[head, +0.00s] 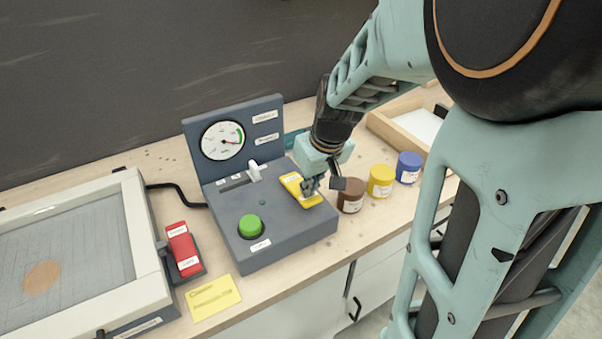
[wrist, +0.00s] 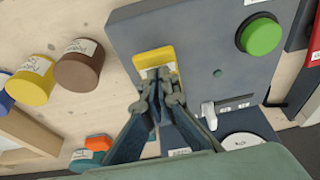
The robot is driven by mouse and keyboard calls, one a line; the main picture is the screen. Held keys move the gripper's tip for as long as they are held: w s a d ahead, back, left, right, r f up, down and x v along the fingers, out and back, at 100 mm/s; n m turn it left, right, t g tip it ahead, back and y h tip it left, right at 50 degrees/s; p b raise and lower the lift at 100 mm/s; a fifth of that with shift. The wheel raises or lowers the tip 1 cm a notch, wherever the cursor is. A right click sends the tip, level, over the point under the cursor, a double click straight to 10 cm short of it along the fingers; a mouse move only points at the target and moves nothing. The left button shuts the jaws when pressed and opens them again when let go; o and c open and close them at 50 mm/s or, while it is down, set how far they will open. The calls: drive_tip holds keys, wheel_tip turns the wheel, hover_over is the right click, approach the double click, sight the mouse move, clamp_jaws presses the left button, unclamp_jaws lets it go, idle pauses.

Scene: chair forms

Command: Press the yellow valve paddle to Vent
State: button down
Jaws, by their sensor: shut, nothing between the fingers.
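The yellow valve paddle (head: 296,187) lies on the right part of the dark grey control box's top (head: 270,223). In the wrist view the paddle (wrist: 152,57) shows just beyond my fingertips, which cover its lower part. A white label is on the paddle, but I cannot read it. My gripper (head: 310,190) is shut and empty, pointing down at the paddle's right end. It also shows in the wrist view (wrist: 160,77). The fingertips are at or very close to the paddle; I cannot tell whether they touch.
The box also has a green button (head: 250,226), a white lever (head: 254,171) and a dial gauge (head: 223,140). A red rocker switch (head: 183,249) and a framed screen table (head: 128,228) are left. Brown (head: 350,196), yellow (head: 380,181) and blue (head: 408,168) jars stand right. A yellow card (head: 212,297) lies in front.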

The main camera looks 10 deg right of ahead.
drive_tip(key=shift+s+d+f+b, duration=0.25)
drive_tip(key=shift+s+f+b, duration=0.5)
drive_tip(key=shift+b, duration=0.35)
drive_tip(key=shift+f, duration=0.1)
